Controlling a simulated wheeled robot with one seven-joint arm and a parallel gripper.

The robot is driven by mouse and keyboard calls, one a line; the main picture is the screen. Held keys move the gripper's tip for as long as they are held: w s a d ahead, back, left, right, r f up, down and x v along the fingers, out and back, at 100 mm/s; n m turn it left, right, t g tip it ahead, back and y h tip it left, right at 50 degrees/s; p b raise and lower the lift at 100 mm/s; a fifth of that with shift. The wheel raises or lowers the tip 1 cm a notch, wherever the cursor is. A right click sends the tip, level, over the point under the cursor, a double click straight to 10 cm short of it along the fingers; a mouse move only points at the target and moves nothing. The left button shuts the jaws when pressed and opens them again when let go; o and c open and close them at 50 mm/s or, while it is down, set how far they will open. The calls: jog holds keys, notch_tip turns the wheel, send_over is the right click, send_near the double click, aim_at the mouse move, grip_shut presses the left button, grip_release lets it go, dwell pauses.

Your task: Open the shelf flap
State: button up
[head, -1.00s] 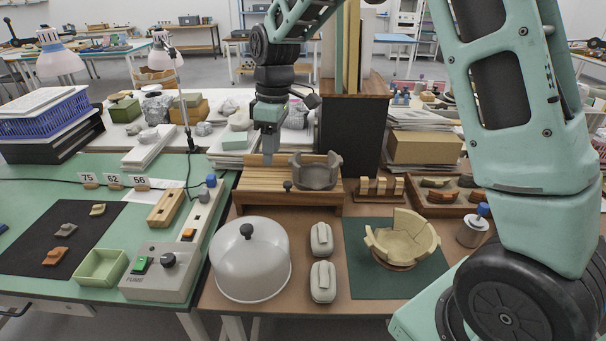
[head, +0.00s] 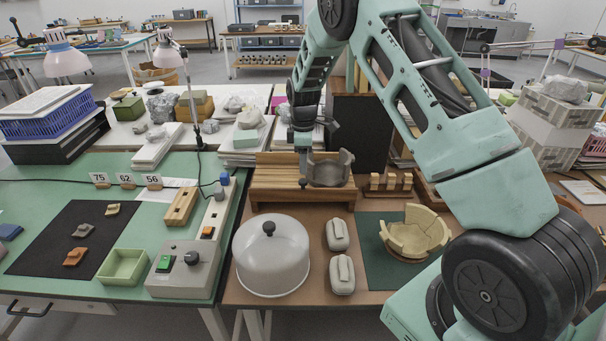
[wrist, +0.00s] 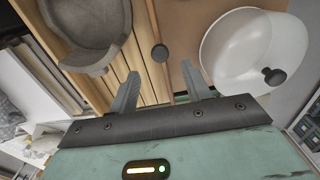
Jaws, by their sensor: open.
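The slatted wooden shelf (head: 272,172) stands at the back of the brown table, with its front board, the flap (head: 275,196), upright and apparently closed. A dark round knob (wrist: 160,53) shows in the wrist view, just beyond and between my fingertips. A grey broken vessel (head: 330,170) sits on the shelf; it also shows in the wrist view (wrist: 95,35). My gripper (wrist: 160,76) is open and empty, pointing down at the shelf front; in the head view (head: 303,176) it hides most of the knob. I cannot tell whether the fingers touch anything.
A translucent dome (head: 270,262) with a dark knob stands in front of the shelf. Two pale grey blocks (head: 338,236) lie to its right. A beige broken bowl (head: 413,237) is on a dark green mat (head: 385,275). Bare table lies directly before the shelf.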

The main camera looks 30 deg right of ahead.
aim_at(303, 180)
jog(key=shift+f+p, duration=0.55)
jog(key=shift+f, duration=2.65)
grip_shut()
